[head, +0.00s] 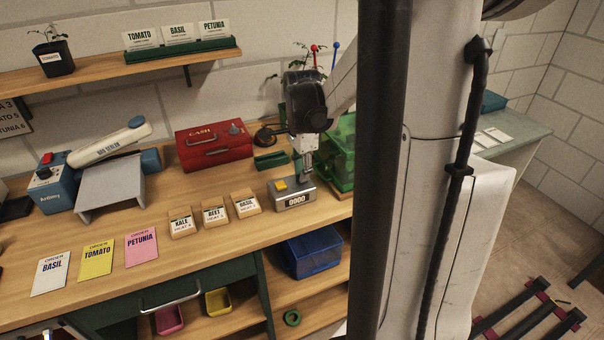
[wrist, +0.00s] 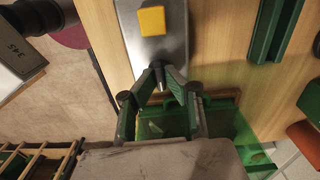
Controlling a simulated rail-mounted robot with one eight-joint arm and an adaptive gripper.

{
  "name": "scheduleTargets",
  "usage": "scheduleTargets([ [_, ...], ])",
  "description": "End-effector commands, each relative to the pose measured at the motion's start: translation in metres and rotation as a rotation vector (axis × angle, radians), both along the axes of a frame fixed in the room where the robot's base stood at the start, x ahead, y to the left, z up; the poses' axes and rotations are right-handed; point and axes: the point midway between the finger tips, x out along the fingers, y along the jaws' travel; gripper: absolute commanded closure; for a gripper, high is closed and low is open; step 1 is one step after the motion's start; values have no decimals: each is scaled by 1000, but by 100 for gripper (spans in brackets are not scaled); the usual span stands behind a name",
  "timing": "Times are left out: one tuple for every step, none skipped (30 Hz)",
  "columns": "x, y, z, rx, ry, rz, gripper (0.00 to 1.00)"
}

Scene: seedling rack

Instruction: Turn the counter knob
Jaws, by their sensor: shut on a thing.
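The counter (head: 296,201) is a grey metal box with a yellow button on top and a display reading 0000. It stands near the front edge of the wooden bench, and its grey top also shows in the wrist view (wrist: 157,45). My gripper (head: 307,176) points down at the counter's right end. In the wrist view the fingertips of my gripper (wrist: 160,70) come together at the end of the counter away from the yellow button (wrist: 152,20).
A green translucent crate (head: 338,158) stands close to the right of my gripper. A red cash box (head: 214,149) is behind left. A blue bin (head: 312,254) sits on the shelf below.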

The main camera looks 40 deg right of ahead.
Motion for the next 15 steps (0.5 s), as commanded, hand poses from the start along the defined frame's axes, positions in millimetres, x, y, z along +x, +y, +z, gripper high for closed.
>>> scheduleTargets([
  [-1,1,-2,2,2,-15,100],
  [-1,1,-2,2,2,-23,100],
  [-1,1,-2,2,2,-31,100],
  [-1,1,-2,2,2,-37,100],
  [-1,1,-2,2,2,-43,100],
  [-1,1,-2,2,2,-48,100],
  [-1,1,-1,2,2,-50,100],
  [-1,1,-1,2,2,-53,100],
  [-1,1,-1,2,2,-55,100],
  [-1,1,-1,2,2,-56,100],
  [-1,1,-1,2,2,-57,100],
  [-1,1,-1,2,2,-57,100],
  [-1,1,-1,2,2,-57,100],
  [-1,1,-1,2,2,-57,100],
  [-1,1,-1,2,2,-57,100],
])
